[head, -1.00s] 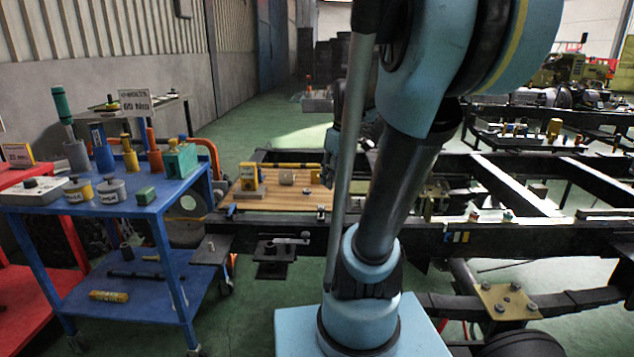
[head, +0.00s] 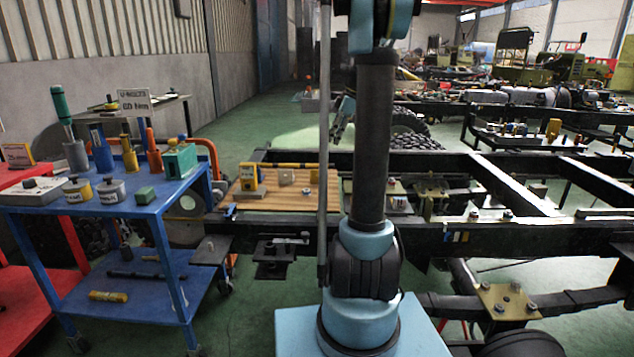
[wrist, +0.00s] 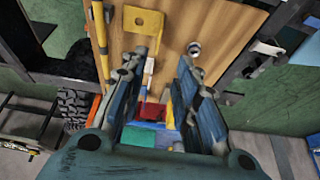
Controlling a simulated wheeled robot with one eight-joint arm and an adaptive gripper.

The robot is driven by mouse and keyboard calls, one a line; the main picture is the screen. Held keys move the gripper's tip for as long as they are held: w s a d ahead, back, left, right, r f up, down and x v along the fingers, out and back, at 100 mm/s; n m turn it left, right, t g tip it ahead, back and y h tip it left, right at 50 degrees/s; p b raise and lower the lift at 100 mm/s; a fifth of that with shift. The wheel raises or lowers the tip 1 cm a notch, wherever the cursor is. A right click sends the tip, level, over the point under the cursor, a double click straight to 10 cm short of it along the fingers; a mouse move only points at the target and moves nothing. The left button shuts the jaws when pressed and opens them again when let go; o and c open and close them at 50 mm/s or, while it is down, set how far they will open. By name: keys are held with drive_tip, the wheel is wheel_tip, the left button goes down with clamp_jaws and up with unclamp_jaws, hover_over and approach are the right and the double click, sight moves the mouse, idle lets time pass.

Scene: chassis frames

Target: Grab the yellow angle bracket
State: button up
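In the wrist view the bracket (wrist: 145,20) shows at the top, a yellow piece with a hole, lying beyond my left finger's tip. My gripper (wrist: 166,50) is open, its two fingers well apart with nothing held between them. In the head view my gripper (head: 342,120) hangs above and to the right of the board, small and partly hidden by my arm.
Dark chassis rails (head: 450,233) surround the board. A blue cart (head: 130,208) with tools and tins stands at the left.

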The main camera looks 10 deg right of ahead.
approach(318, 183)
drive_tip(key=shift+w+a+r, duration=0.25)
drive_tip(key=shift+w+a, duration=0.35)
drive_tip(key=shift+a, duration=0.05)
drive_tip(key=shift+s+x, duration=0.2)
drive_tip(key=shift+x, duration=2.9)
clamp_jaws()
